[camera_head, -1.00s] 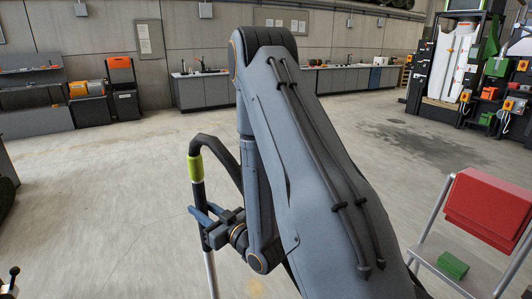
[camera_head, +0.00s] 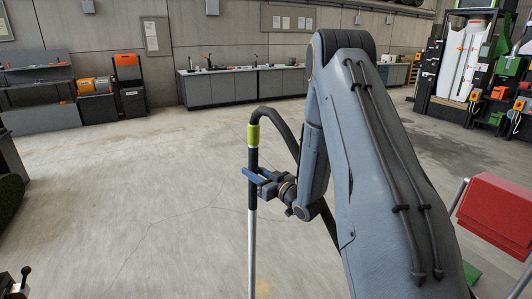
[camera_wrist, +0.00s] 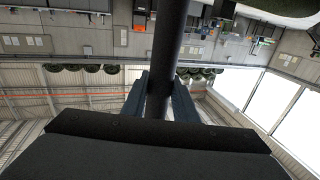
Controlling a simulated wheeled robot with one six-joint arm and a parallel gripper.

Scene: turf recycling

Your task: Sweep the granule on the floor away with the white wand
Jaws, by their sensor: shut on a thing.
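The wand (camera_head: 251,240) hangs almost upright in front of me in the head view. It has a pale lower tube, a dark upper shaft, a green band and a dark hose curving from its top. My gripper (camera_head: 262,178) is shut around the dark shaft below the green band. In the wrist view, the dark shaft (camera_wrist: 168,60) passes between the two fingers (camera_wrist: 160,95). The wand's lower end is outside the head view. A faint tan patch (camera_head: 263,288) shows on the floor beside the lower tube; I cannot tell whether it is granule.
Open concrete floor (camera_head: 120,215) lies left and ahead. A red box (camera_head: 500,212) on a metal frame stands close at the right. Grey cabinets (camera_head: 235,88) line the back wall. Dark machinery stands at the far right, near a dark floor stain (camera_head: 450,155).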

